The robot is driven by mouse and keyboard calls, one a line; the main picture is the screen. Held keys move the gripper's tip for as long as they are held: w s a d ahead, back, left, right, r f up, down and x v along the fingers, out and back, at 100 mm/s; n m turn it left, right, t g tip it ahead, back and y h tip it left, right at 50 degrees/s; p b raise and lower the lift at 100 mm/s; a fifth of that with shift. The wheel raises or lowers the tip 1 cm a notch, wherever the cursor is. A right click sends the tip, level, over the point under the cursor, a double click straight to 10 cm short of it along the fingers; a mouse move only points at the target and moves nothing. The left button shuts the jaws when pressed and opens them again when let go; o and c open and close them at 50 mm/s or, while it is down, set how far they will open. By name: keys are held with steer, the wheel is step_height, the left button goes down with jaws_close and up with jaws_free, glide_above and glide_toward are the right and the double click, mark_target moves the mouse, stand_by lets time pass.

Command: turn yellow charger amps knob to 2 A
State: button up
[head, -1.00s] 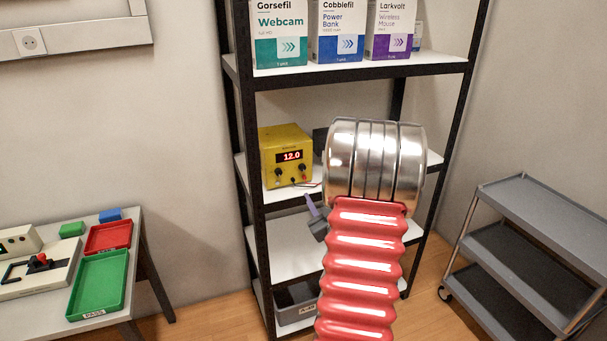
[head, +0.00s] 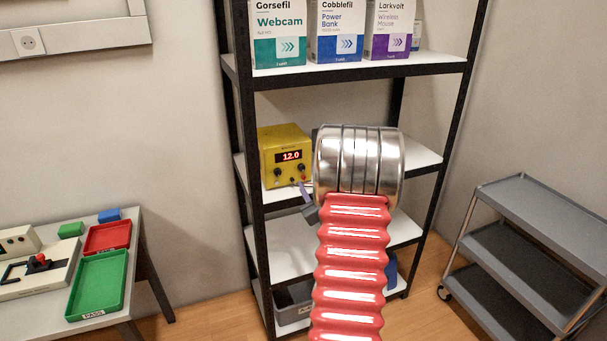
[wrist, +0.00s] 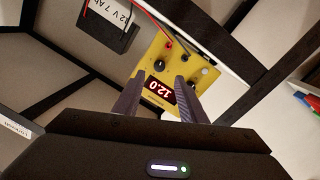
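The yellow charger (head: 285,137) stands on the middle shelf, its lit display (head: 289,156) reading 12.0. Its front has a left knob (head: 277,172) and a right knob (head: 302,167); their labels are too small to read. In the wrist view the charger (wrist: 150,55) appears upside down. One black knob (wrist: 160,65) shows just beyond and between the fingertips, apart from them. My gripper (wrist: 160,77) is open and empty, in front of the charger. In the head view one finger (head: 306,196) shows below the charger's right front.
A black battery (wrist: 106,27) with a red lead stands beside the charger. Dark rack posts (head: 250,170) frame the shelf, and boxes (head: 337,32) stand on the shelf above. A grey cart (head: 520,230) is at right, a table with trays (head: 98,285) at left.

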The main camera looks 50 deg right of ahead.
mark_target(302, 169)
steer(key=shift+x, duration=3.5)
steer(key=shift+c, duration=0.3)
jaws_close()
